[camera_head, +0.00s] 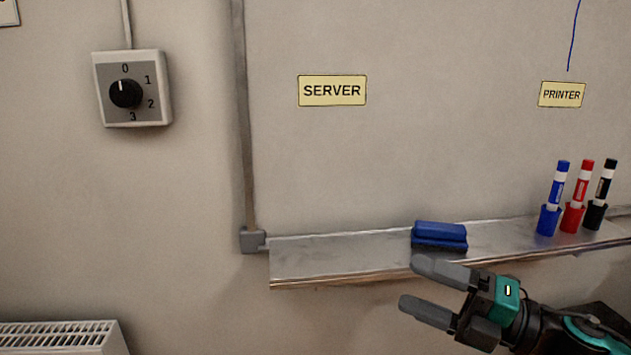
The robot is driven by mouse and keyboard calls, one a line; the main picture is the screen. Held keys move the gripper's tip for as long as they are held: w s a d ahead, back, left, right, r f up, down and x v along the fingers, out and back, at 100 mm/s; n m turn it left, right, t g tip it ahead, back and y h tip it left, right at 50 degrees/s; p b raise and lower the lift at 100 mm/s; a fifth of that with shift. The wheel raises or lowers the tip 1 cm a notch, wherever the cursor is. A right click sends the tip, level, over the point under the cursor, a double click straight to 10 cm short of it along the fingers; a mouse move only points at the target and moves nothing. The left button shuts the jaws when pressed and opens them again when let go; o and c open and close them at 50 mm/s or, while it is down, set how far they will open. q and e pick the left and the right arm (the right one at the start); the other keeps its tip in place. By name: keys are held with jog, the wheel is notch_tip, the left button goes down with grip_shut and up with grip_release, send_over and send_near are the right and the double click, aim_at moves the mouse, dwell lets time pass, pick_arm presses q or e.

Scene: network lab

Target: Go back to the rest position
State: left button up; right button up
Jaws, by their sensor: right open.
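My right gripper (420,287) is at the lower right, just in front of and below the tray ledge (335,257). Its two grey fingers point left and are apart, with nothing between them. Its upper finger appears just under the blue eraser (439,234) in the picture; I cannot tell the gap in depth. My left gripper is not in view.
Blue (558,185), red (580,185) and black (604,185) markers stand upright in holders on the ledge. The whiteboard bears SERVER (332,90) and PRINTER (561,94) labels. A rotary switch (126,94) is on the left wall, above a radiator (60,338).

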jog(key=s+d+f+m+h, duration=0.5)
jog(key=f+m, duration=0.2)
jog(key=f, duration=0.3)
jog(key=s+d+f+m+h, duration=0.45)
jog(key=d+f+m, duration=0.2)
jog(key=f, duration=0.25)
jog(key=s+d+f+m+h, duration=0.5)
jog(key=f+m+h, duration=0.15)
jog(key=f, duration=0.35)
jog(key=a+m+t+y, duration=0.2)
jog(key=a+m, duration=0.7)
jog(key=a, duration=0.7)
pick_arm(q)
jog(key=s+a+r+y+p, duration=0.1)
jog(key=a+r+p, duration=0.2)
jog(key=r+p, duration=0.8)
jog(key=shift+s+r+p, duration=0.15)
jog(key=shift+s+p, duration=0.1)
jog(key=shift+p, duration=2)
pick_arm(e)
notch_tip(320, 180, up, 12)
jog(key=d+h, duration=0.1)
jog(key=d, duration=0.1)
jog(key=shift+s+d, duration=0.15)
jog(key=shift+s, duration=0.1)
